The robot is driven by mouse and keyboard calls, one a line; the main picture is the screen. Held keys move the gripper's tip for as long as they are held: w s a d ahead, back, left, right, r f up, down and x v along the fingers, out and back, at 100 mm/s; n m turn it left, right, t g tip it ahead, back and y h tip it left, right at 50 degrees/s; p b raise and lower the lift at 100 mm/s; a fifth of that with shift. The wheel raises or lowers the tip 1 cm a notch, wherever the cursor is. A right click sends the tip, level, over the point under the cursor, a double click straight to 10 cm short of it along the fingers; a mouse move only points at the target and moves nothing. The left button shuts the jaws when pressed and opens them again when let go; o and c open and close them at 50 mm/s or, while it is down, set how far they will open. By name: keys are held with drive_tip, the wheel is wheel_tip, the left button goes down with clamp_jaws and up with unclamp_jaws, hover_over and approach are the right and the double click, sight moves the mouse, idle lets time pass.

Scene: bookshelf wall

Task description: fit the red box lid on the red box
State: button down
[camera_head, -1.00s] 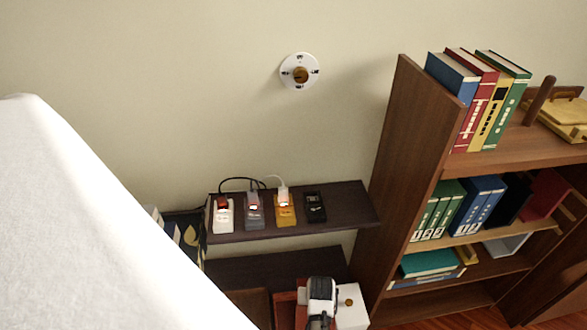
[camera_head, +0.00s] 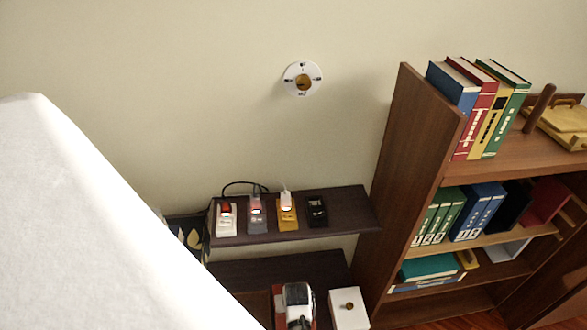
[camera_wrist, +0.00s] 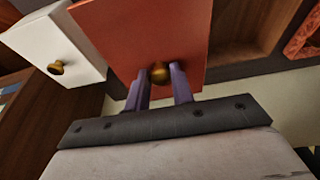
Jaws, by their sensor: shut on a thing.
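The red box lid (camera_wrist: 140,35) is a flat red panel with a brass knob (camera_wrist: 160,73). My gripper (camera_wrist: 160,88) has its two purple fingers shut on this knob in the wrist view. In the head view my gripper (camera_head: 297,318) is at the bottom edge, with a strip of the red lid (camera_head: 278,302) showing beside it. What lies under the lid is hidden. A reddish patterned edge (camera_wrist: 306,36) shows at the far right of the wrist view. I cannot tell whether it belongs to the red box.
A white box (camera_head: 349,310) with a brass-knobbed lid stands right of my gripper, also in the wrist view (camera_wrist: 50,42). A brown wooden recess (camera_wrist: 240,28) shows beside the lid. A dark shelf (camera_head: 345,208) with several small devices is behind. A tall bookcase (camera_head: 415,140) stands at right.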

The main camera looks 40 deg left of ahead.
drive_tip(key=shift+w+f+b, duration=0.1)
drive_tip(key=shift+f+b, duration=1.4)
drive_tip(key=shift+f, duration=1.1)
drive_tip(key=shift+p, duration=0.7)
drive_tip(key=shift+f+b, duration=0.75)
drive_tip(key=shift+f, duration=0.3)
drive_tip(key=c, duration=1.1)
unclamp_jaws()
drive_tip(key=v, duration=1.3)
drive_tip(key=shift+d+r+b, duration=0.1)
drive_tip(key=shift+r+b, duration=0.25)
drive_tip(key=shift+r, duration=0.05)
